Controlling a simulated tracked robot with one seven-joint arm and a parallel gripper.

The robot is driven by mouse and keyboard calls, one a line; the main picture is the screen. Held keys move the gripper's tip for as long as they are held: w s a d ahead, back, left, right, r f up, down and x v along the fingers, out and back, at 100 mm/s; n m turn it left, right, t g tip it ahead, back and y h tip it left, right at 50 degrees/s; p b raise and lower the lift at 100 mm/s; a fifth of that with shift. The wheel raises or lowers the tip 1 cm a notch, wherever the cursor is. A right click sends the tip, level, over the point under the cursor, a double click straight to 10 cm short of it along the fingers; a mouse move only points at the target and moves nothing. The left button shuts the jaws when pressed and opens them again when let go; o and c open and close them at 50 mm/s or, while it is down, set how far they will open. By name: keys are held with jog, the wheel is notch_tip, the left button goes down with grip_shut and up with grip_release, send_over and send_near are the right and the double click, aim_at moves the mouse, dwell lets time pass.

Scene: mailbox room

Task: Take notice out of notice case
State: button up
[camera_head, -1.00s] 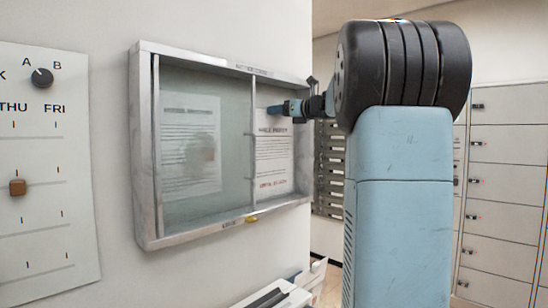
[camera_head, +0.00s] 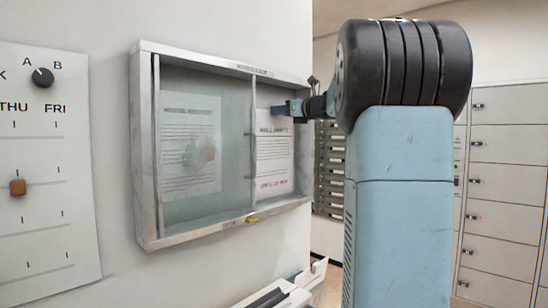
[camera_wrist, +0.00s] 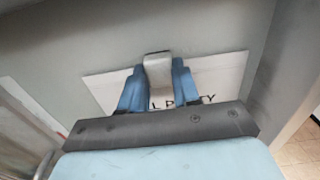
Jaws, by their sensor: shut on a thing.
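The notice case (camera_head: 140,200) is a metal-framed wall case. The notice (camera_head: 273,160), a white sheet with dark heading and red text near the bottom, hangs in its right half. My gripper (camera_head: 279,110) is at the top edge of this sheet. In the wrist view my gripper (camera_wrist: 158,80) has its blue fingers on either side of a pale metal clip (camera_wrist: 158,68) at the sheet's top edge. The sheet (camera_wrist: 105,88) lies against the back panel behind the fingers, which hide part of its heading.
A second notice (camera_head: 190,150) shows through the glass in the case's left half. A yellow piece (camera_head: 252,219) sits on the bottom rail. A day board (camera_head: 45,230) hangs at left. Lockers (camera_head: 502,190) stand at right. A white tray-like thing (camera_head: 285,293) is below the case.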

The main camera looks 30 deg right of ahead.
jog(key=shift+s+d, duration=0.15)
jog(key=shift+s, duration=0.1)
jog(key=shift+s+d, duration=0.1)
jog(key=shift+s, duration=0.2)
jog(key=shift+v, duration=0.85)
jog(key=v, duration=0.7)
dwell(0.4)
